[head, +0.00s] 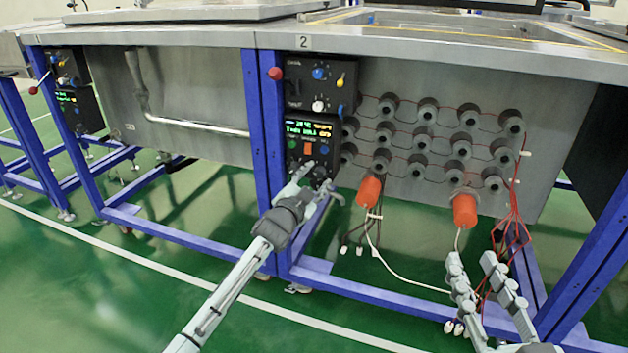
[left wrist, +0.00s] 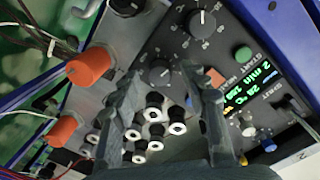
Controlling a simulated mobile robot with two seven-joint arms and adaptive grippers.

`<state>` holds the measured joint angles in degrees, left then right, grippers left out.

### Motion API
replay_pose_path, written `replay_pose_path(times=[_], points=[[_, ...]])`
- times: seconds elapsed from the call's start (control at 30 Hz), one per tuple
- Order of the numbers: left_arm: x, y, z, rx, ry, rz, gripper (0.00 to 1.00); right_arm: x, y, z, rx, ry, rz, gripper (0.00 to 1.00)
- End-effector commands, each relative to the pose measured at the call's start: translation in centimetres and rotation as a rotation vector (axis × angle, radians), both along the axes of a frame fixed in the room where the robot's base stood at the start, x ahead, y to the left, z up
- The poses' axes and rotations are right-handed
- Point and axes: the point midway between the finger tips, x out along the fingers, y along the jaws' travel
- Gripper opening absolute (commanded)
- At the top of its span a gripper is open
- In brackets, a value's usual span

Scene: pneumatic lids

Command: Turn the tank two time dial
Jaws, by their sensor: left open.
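The tank two control box (head: 328,123) hangs under the counter edge marked 2, with a lit display (head: 307,129). It has two black dials low on its face; I cannot tell which is the time dial. In the left wrist view one dial (left wrist: 160,71) lies between the fingertips in the picture, and the other dial (left wrist: 202,24) is above right. My left gripper (head: 317,176) is open at the lower dials, partly covering them; contact cannot be told. It also shows in the left wrist view (left wrist: 161,72). My right gripper (head: 473,256) is open and empty, low at right.
An upper box (head: 340,84) with knobs sits above the display box. Blue frame posts (head: 270,150) stand left of it. To the right are several black cylinders with red wires, two orange caps (head: 369,190) and hanging cables. The green floor is open in front.

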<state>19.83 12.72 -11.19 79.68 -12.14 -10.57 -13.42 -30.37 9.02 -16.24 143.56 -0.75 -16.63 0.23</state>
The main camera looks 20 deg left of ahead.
Motion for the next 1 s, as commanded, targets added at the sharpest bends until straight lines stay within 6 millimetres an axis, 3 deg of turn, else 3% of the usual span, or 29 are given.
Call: replay_pose_path(times=[0.17, 0.6, 0.8, 1.0], points=[[-1.5, 0.1, 0.0, 0.0, 0.0, 0.0, 0.44, 0.0, 0.0, -0.1, 0.0, 0.001, 0.0, 0.31], [-10.2, 0.6, 0.3, 0.001, 0.001, -0.001, 0.44, 0.0, 0.0, 0.0, 0.001, 0.001, 0.0, 0.31], [-11.8, 0.8, 0.5, 0.001, 0.001, 0.001, 0.44, 0.0, 0.0, 0.0, 0.0, 0.001, 0.0, 0.31], [-12.0, 0.8, 0.5, 0.0, 0.001, 0.001, 0.44, 0.0, 0.0, 0.0, 0.0, 0.001, 0.0, 0.31]])
